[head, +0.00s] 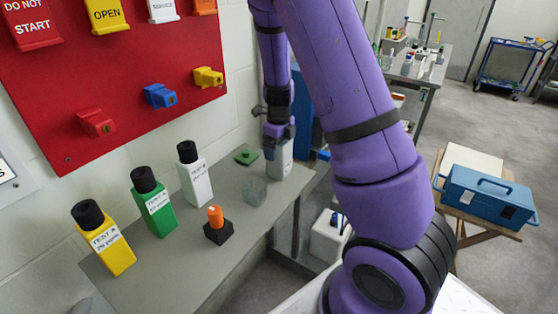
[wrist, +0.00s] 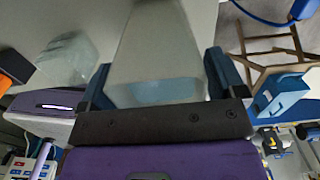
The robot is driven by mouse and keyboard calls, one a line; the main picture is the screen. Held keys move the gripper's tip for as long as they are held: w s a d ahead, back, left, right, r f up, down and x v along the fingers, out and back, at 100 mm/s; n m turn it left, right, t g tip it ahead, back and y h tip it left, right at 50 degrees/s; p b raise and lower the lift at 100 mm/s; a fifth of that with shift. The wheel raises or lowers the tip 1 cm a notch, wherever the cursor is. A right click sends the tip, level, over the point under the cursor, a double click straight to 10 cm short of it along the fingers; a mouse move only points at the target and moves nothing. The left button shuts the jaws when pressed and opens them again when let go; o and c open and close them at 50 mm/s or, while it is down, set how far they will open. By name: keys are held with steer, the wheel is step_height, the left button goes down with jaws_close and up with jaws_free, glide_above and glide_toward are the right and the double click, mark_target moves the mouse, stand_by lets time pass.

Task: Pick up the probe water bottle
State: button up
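The probe water bottle (head: 279,163) looks pale grey-white and stands at the far right end of the grey bench. In the wrist view the bottle (wrist: 158,55) fills the middle, translucent with a bluish patch near my palm. My gripper (head: 277,135) points down over it, with one blue finger on each side. In the wrist view my gripper (wrist: 158,72) has its fingers spread near the ends of the dark palm bar. They sit very close to the bottle's sides, and any gap is thin. The bottle's upper part is hidden by my gripper in the head view.
A clear block-like container (head: 254,191) and a green piece (head: 246,157) are left of the bottle. Yellow (head: 112,250), green (head: 157,212) and white (head: 196,182) test bottles stand along the wall. An orange-topped black block (head: 217,230) is nearer. A red board (head: 100,70) hangs above.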

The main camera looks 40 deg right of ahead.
steer(key=c, duration=1)
steer(key=shift+c, duration=0.2)
steer(key=shift+r, duration=0.2)
steer(key=s+a+r, duration=0.2)
steer(key=s, duration=0.5)
steer(key=s+a+r, duration=0.2)
steer(key=s, duration=0.6)
steer(key=shift+a+r, duration=0.15)
steer(key=shift+r, duration=0.2)
steer(key=shift+s, duration=0.15)
